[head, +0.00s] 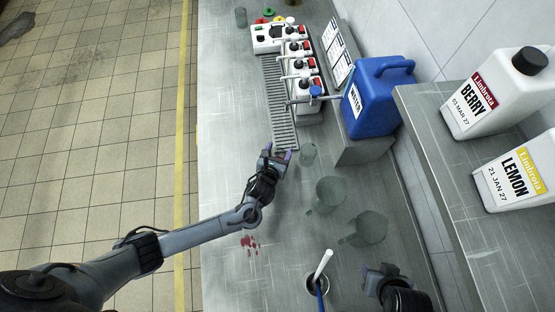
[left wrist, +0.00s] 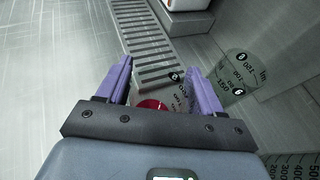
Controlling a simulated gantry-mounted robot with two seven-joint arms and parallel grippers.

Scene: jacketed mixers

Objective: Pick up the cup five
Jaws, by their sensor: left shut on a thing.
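My left gripper (head: 276,154) is over the counter, at the near end of the slotted drain grate. In the left wrist view its two purple fingers (left wrist: 165,88) are closed on a clear cup (left wrist: 172,90) with red in it and a small black badge, whose number I cannot read. The held cup is hardly visible in the head view. Another small clear cup (head: 308,153) stands just right of the gripper; it also shows in the left wrist view (left wrist: 240,75) with printed marks. My right gripper (head: 382,270) is at the lower right, its jaws unclear.
The grate (head: 279,105) runs beside the row of mixers (head: 305,92). Two larger clear jugs (head: 327,195) (head: 370,229) stand right of my left arm. A blue water jug (head: 372,98) stands behind. A holder (head: 317,284) with stirrers is in front. Red spots (head: 249,244) mark the counter.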

